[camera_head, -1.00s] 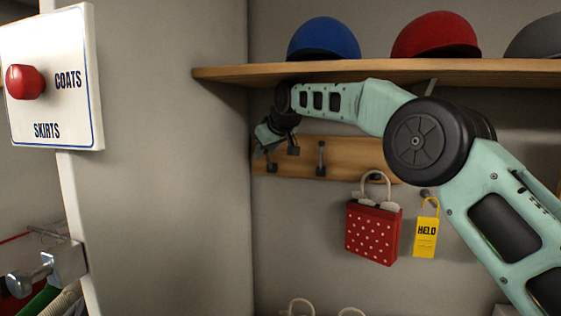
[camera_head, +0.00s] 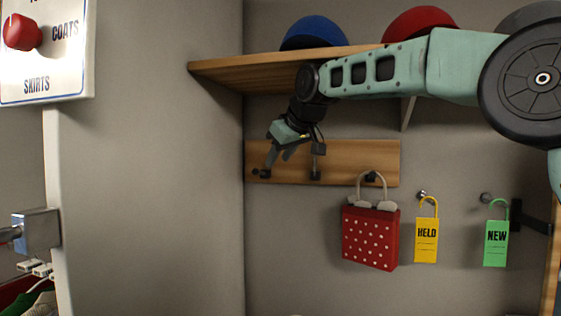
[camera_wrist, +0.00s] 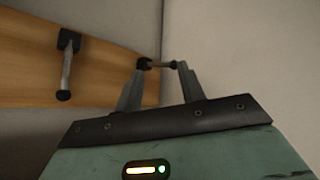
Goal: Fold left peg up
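The wooden peg board (camera_head: 370,160) is on the wall under the shelf. The left peg (camera_head: 257,173) is near the board's left end, by the corner. In the wrist view the left peg (camera_wrist: 160,65) lies sideways at the fingertips, close to both. I cannot tell whether they touch it. My gripper (camera_head: 277,161) reaches down to it from above and shows in the wrist view (camera_wrist: 161,72) with its fingers apart. The middle peg (camera_head: 318,162) points up; in the wrist view it (camera_wrist: 66,68) is at left. The right peg (camera_head: 371,177) holds a red dotted bag (camera_head: 370,238).
The wooden shelf (camera_head: 225,70) with a blue cap (camera_head: 314,34) and a red cap (camera_head: 420,22) is just above my arm. The side wall (camera_head: 170,180) is close to the gripper's left. Yellow (camera_head: 426,241) and green (camera_head: 496,244) tags hang at right.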

